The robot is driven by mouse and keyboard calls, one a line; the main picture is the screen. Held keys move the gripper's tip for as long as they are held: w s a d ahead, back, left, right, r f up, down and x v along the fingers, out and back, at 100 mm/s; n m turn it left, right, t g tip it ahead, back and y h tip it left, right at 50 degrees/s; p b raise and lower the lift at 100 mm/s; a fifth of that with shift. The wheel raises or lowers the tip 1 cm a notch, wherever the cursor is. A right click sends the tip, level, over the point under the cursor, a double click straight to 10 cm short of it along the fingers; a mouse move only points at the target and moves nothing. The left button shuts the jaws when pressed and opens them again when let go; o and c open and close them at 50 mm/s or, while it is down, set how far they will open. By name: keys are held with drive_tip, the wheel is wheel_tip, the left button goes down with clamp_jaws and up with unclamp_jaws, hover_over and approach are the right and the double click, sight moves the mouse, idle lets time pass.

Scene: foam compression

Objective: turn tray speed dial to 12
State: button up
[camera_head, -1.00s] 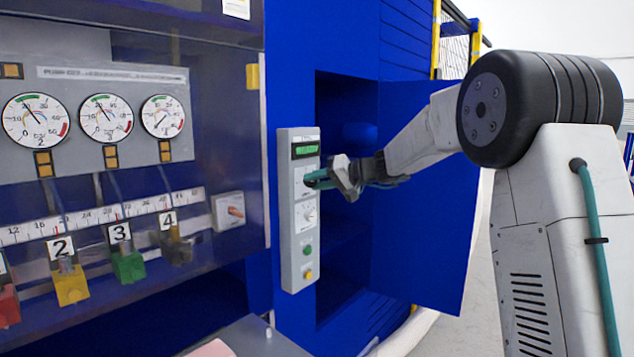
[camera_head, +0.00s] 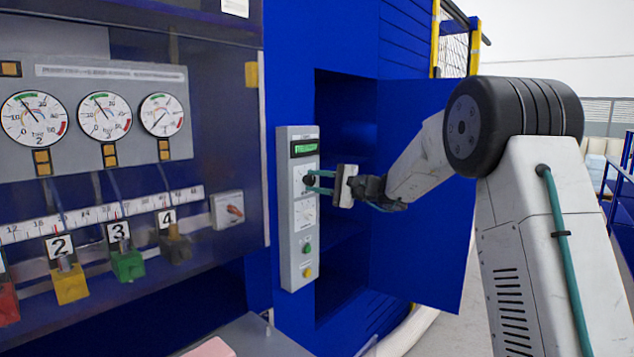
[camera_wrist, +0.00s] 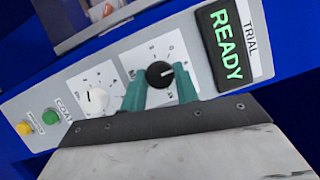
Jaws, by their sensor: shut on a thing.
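A grey control panel (camera_head: 299,265) hangs on the blue cabinet. It has two dials, a black one (camera_wrist: 159,74) and a white one (camera_wrist: 96,98), each on a white plate with marks too small to read. I cannot read which is the tray speed dial. My gripper (camera_wrist: 160,82) is shut on the black dial, with one teal finger on each side of it. The dial's pale pointer line shows in the wrist view, pointing right and slightly up. In the head view my gripper (camera_head: 312,182) reaches the panel from the right, and its fingers partly hide the black dial.
A green display (camera_wrist: 226,42) beside the black dial reads READY. A green button (camera_head: 307,248) and a yellow button (camera_head: 308,272) sit low on the panel. An open blue door (camera_head: 425,220) stands behind my arm. Gauges (camera_head: 105,116) and numbered blocks are at the left.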

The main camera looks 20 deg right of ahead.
drive_tip(key=m, duration=0.1)
drive_tip(key=m+t, duration=0.1)
drive_tip(key=m, duration=0.3)
drive_tip(key=shift+f+t+y, duration=0.25)
drive_tip(key=shift+t+y, duration=0.05)
drive_tip(key=shift+t, duration=0.1)
drive_tip(key=m+t, duration=0.2)
drive_tip(key=m, duration=0.3)
drive_tip(key=shift+s+a+m, duration=0.1)
drive_tip(key=shift+a+m, duration=0.05)
drive_tip(key=shift+m, duration=0.25)
drive_tip(key=shift+m+t+h, duration=0.3)
drive_tip(key=shift+t+h, duration=0.1)
drive_tip(key=o, duration=1)
drive_tip(key=v, duration=0.8)
